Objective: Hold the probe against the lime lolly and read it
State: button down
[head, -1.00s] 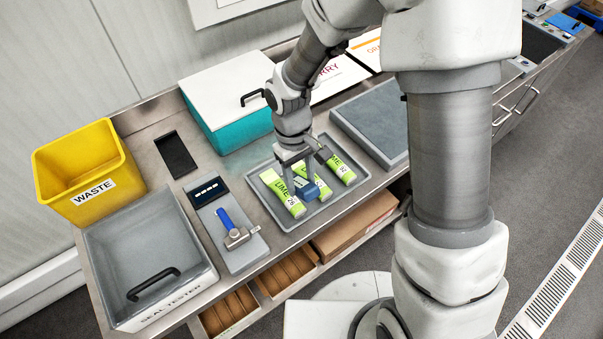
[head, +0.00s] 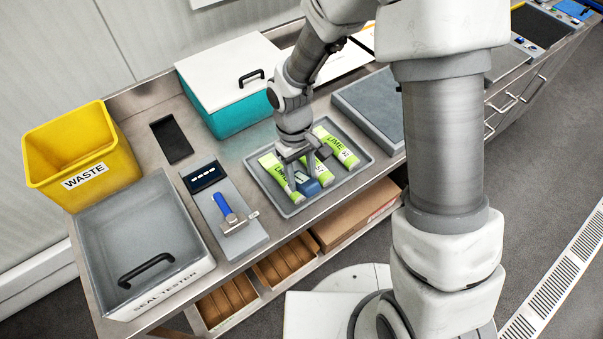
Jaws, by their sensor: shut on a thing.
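Three green-and-white lime lolly packets lie in a grey tray (head: 289,212): a left one (head: 270,164), a middle one (head: 325,178) and a right one (head: 340,149). My gripper (head: 303,174) points down over the tray, between the left and middle packets, and is shut on a dark blue block, seemingly the probe (head: 307,187). The probe is low over the packets. I cannot tell whether it touches one. My gripper and the probe hide parts of the left and middle packets. A dark display (head: 204,177) left of the tray shows a row of small white marks.
Around are a yellow waste bin (head: 85,150), a grey seal tester (head: 140,230), a teal box with white lid (head: 225,70) and a grey slab (head: 365,105). Bare steel counter surrounds the tray.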

aim_at(302, 179)
jog(key=shift+f+b, duration=0.6)
dwell(2.3)
jog(key=shift+r, duration=0.1)
dwell(1.2)
jog(key=shift+r+p, duration=2.6)
jog(key=shift+r, duration=0.9)
jog(key=shift+d+f, duration=0.1)
